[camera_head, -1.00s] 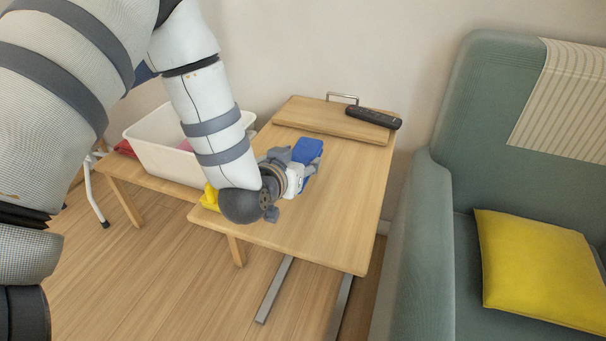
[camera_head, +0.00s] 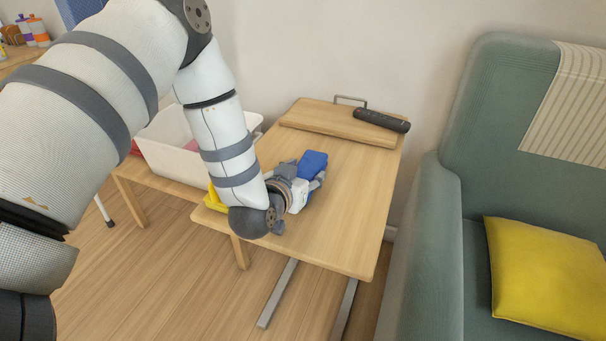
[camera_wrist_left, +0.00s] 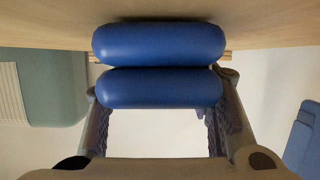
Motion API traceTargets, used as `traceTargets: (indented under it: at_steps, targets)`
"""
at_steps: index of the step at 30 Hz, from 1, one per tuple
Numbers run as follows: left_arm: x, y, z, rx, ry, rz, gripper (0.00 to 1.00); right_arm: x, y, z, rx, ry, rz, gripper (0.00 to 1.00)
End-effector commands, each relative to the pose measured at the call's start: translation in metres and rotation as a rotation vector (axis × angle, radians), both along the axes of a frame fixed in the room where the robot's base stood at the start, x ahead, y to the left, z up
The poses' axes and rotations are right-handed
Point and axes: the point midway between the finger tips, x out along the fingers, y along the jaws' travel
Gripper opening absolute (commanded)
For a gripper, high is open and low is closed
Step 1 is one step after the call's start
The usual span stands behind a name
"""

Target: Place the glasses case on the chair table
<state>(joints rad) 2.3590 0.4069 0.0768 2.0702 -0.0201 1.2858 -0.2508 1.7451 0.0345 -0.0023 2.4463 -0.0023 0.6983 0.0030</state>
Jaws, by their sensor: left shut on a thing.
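The blue glasses case (camera_head: 314,161) is in my left gripper (camera_head: 304,178), over the wooden chair table (camera_head: 345,210). In the left wrist view the case (camera_wrist_left: 158,88) shows as two rounded blue halves between the fingers of my left gripper (camera_wrist_left: 160,110). The wooden top lies close beyond the case in that view. I cannot tell whether the case touches the table. My forearm reaches in from the left and hides part of the table's left side. My right gripper is not in view.
A black remote (camera_head: 381,121) lies on the raised back ledge of the table. A white bin (camera_head: 175,160) and a yellow object (camera_head: 215,198) are at the left. A green armchair (camera_head: 430,220) with a yellow cushion (camera_head: 545,272) stands right. The table's front and right are clear.

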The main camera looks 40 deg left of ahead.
Motion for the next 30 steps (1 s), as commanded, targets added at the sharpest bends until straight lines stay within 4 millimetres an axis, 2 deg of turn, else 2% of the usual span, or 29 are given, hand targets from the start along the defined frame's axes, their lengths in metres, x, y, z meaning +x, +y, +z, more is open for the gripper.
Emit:
traceTargets:
  at_steps: [1, 2, 3, 5, 14, 18, 30]
  targets:
    - [-0.005, -0.001, -0.014, -0.005, 0.028, -0.002, 0.19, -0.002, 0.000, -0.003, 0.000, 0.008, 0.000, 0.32]
    - [-0.005, -0.001, -0.015, -0.007, 0.029, -0.002, 0.19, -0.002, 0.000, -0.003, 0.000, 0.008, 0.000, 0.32]
    - [-0.006, -0.001, -0.016, -0.007, 0.031, -0.002, 0.57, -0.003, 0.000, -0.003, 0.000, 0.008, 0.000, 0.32]
    - [-0.006, -0.002, -0.017, -0.008, 0.033, -0.002, 0.68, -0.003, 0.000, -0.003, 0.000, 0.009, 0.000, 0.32]
    - [-0.007, -0.002, -0.019, -0.010, 0.038, -0.003, 0.68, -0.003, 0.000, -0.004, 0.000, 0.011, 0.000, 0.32]
    - [-0.007, -0.002, -0.003, -0.010, 0.034, -0.002, 0.68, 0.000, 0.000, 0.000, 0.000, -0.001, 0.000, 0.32]
    - [-0.088, -0.021, 0.038, -0.007, 0.023, -0.003, 0.68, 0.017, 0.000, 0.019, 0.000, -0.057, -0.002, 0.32]
